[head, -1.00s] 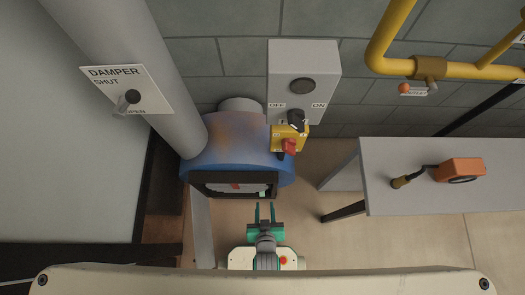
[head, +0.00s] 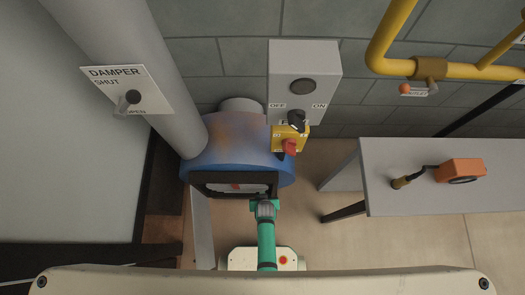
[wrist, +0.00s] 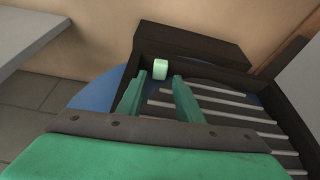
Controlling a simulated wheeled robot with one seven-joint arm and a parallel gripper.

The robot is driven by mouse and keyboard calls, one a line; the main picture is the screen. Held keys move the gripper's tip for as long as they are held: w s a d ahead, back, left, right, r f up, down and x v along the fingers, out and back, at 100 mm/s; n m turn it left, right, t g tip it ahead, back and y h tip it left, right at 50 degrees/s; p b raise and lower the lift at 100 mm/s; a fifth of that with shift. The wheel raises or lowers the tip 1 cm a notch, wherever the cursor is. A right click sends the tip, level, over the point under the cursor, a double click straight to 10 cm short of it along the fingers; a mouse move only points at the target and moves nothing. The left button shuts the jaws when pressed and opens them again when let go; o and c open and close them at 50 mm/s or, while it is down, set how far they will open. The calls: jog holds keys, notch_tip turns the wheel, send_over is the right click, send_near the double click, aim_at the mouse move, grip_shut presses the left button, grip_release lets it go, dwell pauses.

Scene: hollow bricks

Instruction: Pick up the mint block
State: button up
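The mint block (wrist: 160,69) is a small pale green cube in the wrist view. It sits on a dark slatted rack (wrist: 215,103) near a corner of its dark frame. My gripper (wrist: 159,85) is open, its two green fingers apart. The block shows between and just beyond the fingertips, and nothing is held. In the head view my gripper (head: 264,203) is at the right side of the opening of the blue drum (head: 215,150). Its fingers and the mint block are hidden there.
A dark frame (head: 205,178) borders the drum's opening, with a small red thing (head: 236,186) inside. A yellow box with a red knob (head: 289,147) is above right. A grey table (head: 400,160) with an orange device (head: 460,170) stands at the right. Floor between is clear.

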jog(key=shift+x, duration=3.3)
jog(key=shift+a, duration=0.1)
jog(key=c, duration=0.8)
